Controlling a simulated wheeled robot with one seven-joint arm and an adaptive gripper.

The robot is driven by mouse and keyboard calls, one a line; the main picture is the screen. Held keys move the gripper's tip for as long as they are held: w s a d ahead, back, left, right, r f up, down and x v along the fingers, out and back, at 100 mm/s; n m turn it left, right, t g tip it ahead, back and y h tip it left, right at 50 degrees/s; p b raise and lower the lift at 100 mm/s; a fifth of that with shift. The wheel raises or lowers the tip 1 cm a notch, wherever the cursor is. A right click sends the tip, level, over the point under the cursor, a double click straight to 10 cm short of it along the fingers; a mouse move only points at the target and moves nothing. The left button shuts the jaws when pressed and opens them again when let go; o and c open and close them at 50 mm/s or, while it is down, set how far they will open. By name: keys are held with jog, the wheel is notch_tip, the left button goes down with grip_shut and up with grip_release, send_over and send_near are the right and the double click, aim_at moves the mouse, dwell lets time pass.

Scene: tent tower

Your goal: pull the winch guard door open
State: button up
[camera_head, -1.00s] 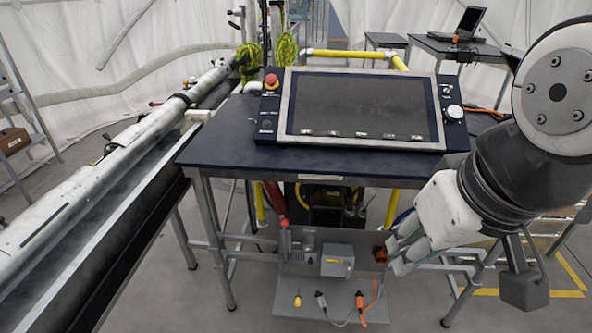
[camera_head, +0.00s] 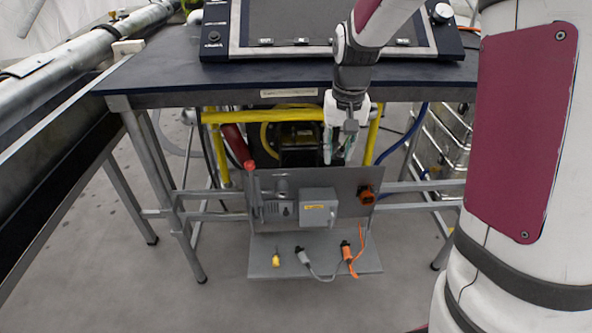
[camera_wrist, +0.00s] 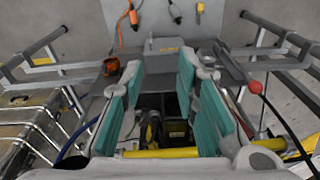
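A winch-like machine (camera_head: 297,140), black with yellow parts, sits under the table behind yellow tubing; it also shows in the wrist view (camera_wrist: 176,131). A grey upright panel (camera_head: 345,188) stands in front of it. I cannot clearly pick out a separate guard door. My gripper (camera_head: 339,158) points down above the panel's top edge, under the front of the table. In the wrist view my gripper (camera_wrist: 160,64) has its teal-padded fingers wide apart, with nothing held between them. Whether a finger touches the panel cannot be told.
The panel carries a grey box (camera_head: 318,208), a red-knobbed lever (camera_head: 252,180) and an orange socket (camera_head: 367,195). Loose plugs lie on its lower shelf (camera_head: 315,262). The dark tabletop (camera_head: 200,72) is close above my gripper. Metal cases (camera_head: 445,140) stand at right.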

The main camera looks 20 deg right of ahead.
jog(key=m+g+b, duration=0.1)
jog(key=b, duration=0.6)
send_over(332, 216)
notch_tip(332, 216, down, 21)
jog(key=f+b, duration=0.1)
jog(key=f, duration=0.5)
jog(key=f+b, duration=0.2)
jog(key=f, duration=0.3)
jog(key=shift+w+d+f, duration=0.1)
jog(key=shift+w+f, duration=0.1)
jog(key=shift+f, duration=0.15)
grip_shut()
